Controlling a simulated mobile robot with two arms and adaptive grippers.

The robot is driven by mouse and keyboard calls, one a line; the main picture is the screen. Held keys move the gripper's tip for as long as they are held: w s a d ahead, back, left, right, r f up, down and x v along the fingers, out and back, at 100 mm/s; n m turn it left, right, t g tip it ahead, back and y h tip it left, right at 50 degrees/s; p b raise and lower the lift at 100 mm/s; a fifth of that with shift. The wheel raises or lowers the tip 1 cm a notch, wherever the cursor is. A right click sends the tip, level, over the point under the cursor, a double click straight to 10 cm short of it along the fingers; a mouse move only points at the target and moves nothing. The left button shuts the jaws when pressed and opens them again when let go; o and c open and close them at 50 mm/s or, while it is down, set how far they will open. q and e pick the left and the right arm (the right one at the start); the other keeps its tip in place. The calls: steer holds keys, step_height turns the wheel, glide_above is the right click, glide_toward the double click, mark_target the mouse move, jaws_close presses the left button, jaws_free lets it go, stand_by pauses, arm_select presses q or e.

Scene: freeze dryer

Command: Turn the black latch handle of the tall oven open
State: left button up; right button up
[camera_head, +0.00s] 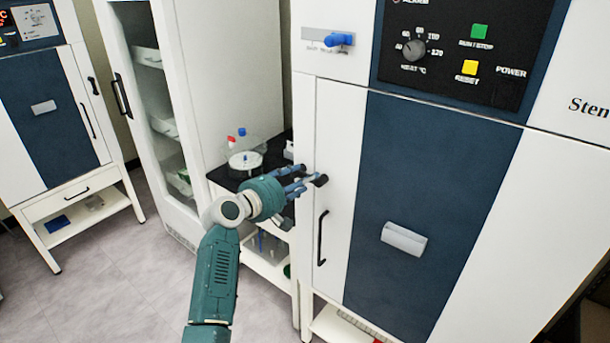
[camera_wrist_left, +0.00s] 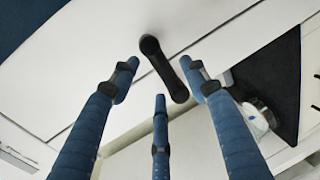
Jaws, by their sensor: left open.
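The tall oven (camera_head: 335,130) is the white cabinet with a dark blue door panel on the right in the head view. Its short black latch handle (camera_head: 320,180) is on the white door strip, partly covered by my fingers. In the left wrist view, the latch handle (camera_wrist_left: 163,68) runs slantwise from upper left to lower right. My left gripper (camera_head: 298,181) is open in front of it. In the left wrist view, the fingertips of my left gripper (camera_wrist_left: 161,92) lie around the handle, one on each side and one below. Contact cannot be told. My right gripper is out of view.
A long black door handle (camera_head: 322,238) is below the latch. A control panel (camera_head: 455,50) with a knob and buttons is above the door. A black-topped bench (camera_head: 225,178) with labware stands left of the oven, beside a glass-fronted cabinet (camera_head: 225,80).

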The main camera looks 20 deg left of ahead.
arm_select(q)
steer(key=shift+x, duration=0.95)
jaws_close()
steer(key=shift+f, duration=0.15)
steer(key=w+a+f+m+t+y+b, duration=0.1)
steer(key=f+m+b, duration=0.4)
steer(key=m+b, duration=0.6)
steer(key=shift+a+m+t+y, duration=0.8)
steer(key=shift+a+m+t, duration=0.3)
steer(key=shift+m, duration=1.3)
steer(key=shift+a, duration=0.15)
